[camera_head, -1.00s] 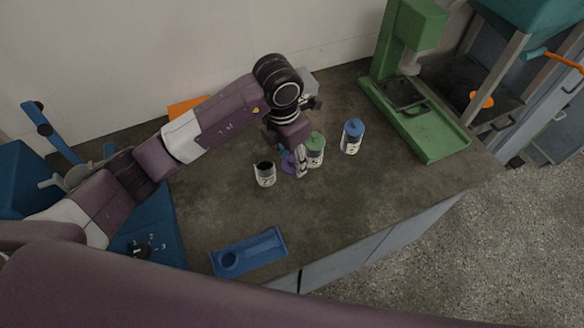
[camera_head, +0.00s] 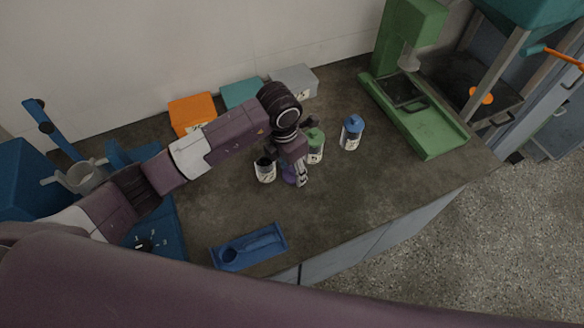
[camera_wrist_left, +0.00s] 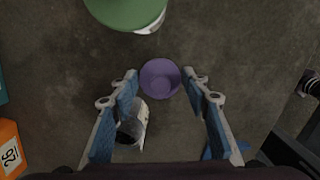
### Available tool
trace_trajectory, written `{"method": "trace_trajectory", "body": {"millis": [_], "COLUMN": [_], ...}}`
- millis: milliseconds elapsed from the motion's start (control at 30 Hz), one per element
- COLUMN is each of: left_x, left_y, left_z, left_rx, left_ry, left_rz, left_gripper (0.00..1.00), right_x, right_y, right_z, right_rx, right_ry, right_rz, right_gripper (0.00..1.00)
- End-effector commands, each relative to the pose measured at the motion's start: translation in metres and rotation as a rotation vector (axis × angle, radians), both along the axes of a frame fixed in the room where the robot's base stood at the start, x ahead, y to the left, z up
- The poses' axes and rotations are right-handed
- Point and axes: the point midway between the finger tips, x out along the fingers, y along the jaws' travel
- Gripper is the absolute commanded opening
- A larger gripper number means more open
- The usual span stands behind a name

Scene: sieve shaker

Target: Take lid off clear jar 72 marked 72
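A small jar (camera_head: 265,174) with a dark open top stands on the bench; it also shows in the left wrist view (camera_wrist_left: 142,112). Its label is too small to read surely as 72. A purple round lid or cup (camera_wrist_left: 160,78) is beside it, partly hidden by my arm in the head view (camera_head: 288,173). My left gripper (camera_wrist_left: 159,73) is open, pointing down, its fingers on either side of the purple piece with gaps at both sides. A green-lidded jar (camera_head: 315,150) and a blue-lidded jar (camera_head: 351,134) stand to the right. My right gripper is not in view.
Orange (camera_head: 192,110), teal (camera_head: 241,94) and grey (camera_head: 296,80) boxes line the wall. A blue tray (camera_head: 249,248) lies at the front edge. A green machine (camera_head: 430,130) stands at right. The bench's right front is clear.

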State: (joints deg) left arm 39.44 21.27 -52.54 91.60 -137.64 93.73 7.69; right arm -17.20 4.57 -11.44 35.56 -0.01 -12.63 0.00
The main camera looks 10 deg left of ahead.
Motion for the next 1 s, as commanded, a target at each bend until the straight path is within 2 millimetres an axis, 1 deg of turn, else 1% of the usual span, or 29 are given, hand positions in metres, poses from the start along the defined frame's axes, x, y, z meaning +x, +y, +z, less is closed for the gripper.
{"method": "trace_trajectory", "body": {"millis": [33, 100, 333, 467, 500, 567, 900, 1000], "left_x": [0.0, 0.0, 0.0, 0.0, 0.0, 0.001, -0.006, -0.008], "left_y": [0.0, 0.0, 0.0, 0.0, 0.001, 0.002, 0.007, 0.008], "left_z": [0.0, 0.0, 0.001, 0.006, 0.009, 0.018, 0.09, 0.105], "left_rx": [0.0, 0.0, 0.001, 0.0, 0.0, 0.0, 0.0, 0.0], "left_ry": [0.0, 0.0, 0.001, 0.0, -0.003, -0.007, -0.006, -0.004], "left_rz": [0.0, 0.0, 0.0, 0.0, 0.0, -0.002, -0.001, -0.001], "left_gripper": [0.51, 0.56, 0.56, 0.56, 0.56, 0.56, 0.56, 0.56], "right_x": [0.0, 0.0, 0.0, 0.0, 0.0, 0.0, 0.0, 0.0], "right_y": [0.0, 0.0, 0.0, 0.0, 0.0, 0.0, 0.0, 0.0], "right_z": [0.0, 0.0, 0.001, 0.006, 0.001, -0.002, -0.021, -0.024], "right_rx": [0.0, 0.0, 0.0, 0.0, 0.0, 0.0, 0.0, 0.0], "right_ry": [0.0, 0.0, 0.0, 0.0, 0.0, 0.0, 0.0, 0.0], "right_rz": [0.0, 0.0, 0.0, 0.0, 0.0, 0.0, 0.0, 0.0], "right_gripper": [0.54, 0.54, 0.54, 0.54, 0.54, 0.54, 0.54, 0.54]}}
